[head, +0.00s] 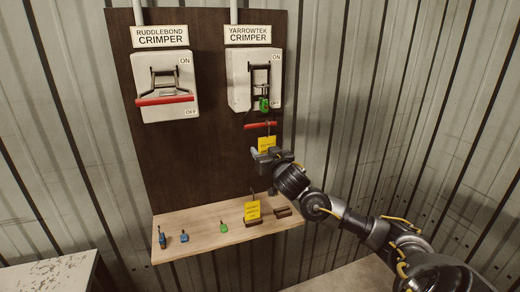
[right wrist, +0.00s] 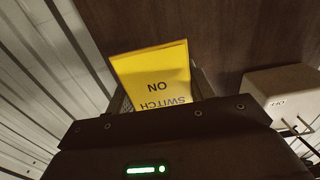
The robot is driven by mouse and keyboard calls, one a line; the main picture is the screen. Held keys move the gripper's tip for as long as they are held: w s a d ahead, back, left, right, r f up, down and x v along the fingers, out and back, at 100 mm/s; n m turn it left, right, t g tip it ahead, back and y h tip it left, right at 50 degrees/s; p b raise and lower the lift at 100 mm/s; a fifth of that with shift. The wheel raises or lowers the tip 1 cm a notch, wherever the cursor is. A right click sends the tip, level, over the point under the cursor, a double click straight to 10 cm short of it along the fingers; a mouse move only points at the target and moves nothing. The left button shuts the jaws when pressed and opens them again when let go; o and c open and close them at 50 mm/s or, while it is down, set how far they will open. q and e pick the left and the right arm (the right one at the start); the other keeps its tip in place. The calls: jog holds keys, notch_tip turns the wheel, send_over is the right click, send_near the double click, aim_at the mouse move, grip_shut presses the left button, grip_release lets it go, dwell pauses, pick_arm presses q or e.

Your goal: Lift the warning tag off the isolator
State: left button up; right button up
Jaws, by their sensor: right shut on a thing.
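The yellow warning tag (head: 267,144) is just below the red handle (head: 258,125) of the right isolator (head: 240,82), labelled Yarrowtek Crimper. A thin dark line runs up from the tag past the handle; its upper end is unclear. A green padlock (head: 264,104) sits on this isolator above the handle. My right gripper (head: 266,156) is shut on the tag's lower part. In the right wrist view the tag (right wrist: 152,70) stands up from between the fingers, its words upside down. My left gripper is not in view.
The left isolator (head: 165,78), labelled Ruddlebond Crimper, has a red handle. A wooden shelf (head: 195,247) below holds blue and green padlocks (head: 223,227), another yellow tag (head: 252,211) in a dark holder, and an empty-looking dark holder (head: 283,211). A pale table (head: 50,275) is at lower left.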

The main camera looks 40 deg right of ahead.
jog(key=shift+b+v, duration=0.3)
jog(key=shift+v, duration=1.1)
jog(key=shift+a+r, duration=0.1)
jog(key=s+a+f+n+t+y, duration=0.1)
jog(key=s+a+f+n+y, duration=0.15)
jog(key=a, duration=0.55)
jog(key=s+a+f+n+y, duration=0.1)
jog(key=a+f+y, duration=0.15)
jog(key=a, duration=0.65)
jog(key=s+a+f, duration=0.6)
jog(key=s+a, duration=0.2)
jog(key=a, duration=0.1)
jog(key=shift+s+a+f+y, duration=0.35)
jog(key=shift+f+y, duration=0.05)
